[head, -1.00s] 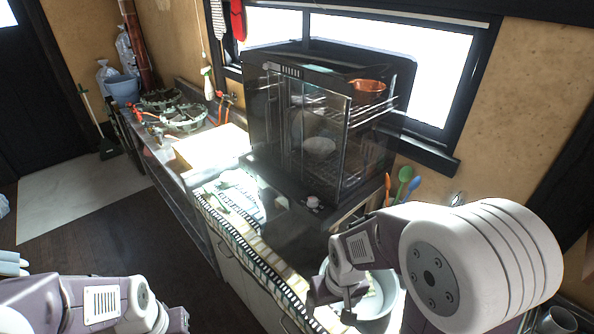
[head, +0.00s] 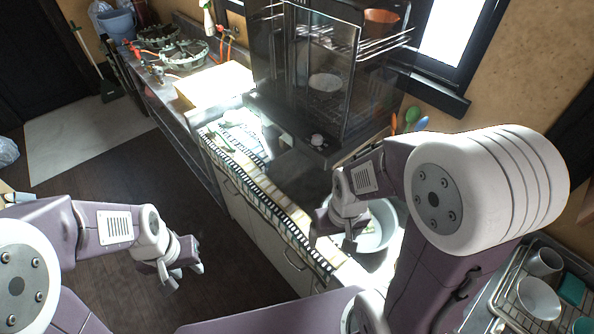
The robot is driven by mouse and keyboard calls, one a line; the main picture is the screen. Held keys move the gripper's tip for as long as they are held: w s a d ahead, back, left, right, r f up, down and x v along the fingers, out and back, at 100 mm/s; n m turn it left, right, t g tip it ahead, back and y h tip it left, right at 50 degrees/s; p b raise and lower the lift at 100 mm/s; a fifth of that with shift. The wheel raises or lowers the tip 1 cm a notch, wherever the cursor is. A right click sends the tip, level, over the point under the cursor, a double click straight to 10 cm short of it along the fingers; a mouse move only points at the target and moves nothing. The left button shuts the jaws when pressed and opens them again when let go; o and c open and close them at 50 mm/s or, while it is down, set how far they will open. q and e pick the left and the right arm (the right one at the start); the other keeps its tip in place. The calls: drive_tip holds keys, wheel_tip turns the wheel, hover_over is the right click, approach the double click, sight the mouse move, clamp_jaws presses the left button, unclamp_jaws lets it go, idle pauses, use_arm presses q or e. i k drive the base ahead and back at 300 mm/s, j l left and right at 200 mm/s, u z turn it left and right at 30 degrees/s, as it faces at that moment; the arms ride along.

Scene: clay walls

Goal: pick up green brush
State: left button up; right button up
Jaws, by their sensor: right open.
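I cannot pick out a green brush for certain. A small green object (head: 229,147) lies on the sunlit counter, too small to identify. A broom with a dark green head (head: 110,92) stands by the far left wall. My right gripper (head: 332,240) is open and empty, pointing down over the left side of a pale round basin (head: 375,232) on the counter. Part of the basin is hidden behind the gripper and arm. My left gripper (head: 184,275) hangs over the dark floor, left of the counter, with its fingers apart and nothing between them.
A dark glass-doored cabinet (head: 318,80) stands on the counter against the window. Orange, green and blue utensils (head: 411,119) stand to its right. A dish rack (head: 515,300) with cups is at the lower right.

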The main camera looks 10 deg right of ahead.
sight(213, 128)
drive_tip(key=j+z, duration=0.3)
drive_tip(key=j, duration=0.5)
drive_tip(key=i+j+z, duration=0.35)
drive_tip(key=j, duration=0.3)
drive_tip(key=i+j+z, duration=0.2)
drive_tip(key=j, duration=0.2)
drive_tip(key=i+j+z, duration=0.2)
drive_tip(key=j, duration=0.2)
drive_tip(key=i+j+z, duration=0.35)
drive_tip(key=i, duration=0.25)
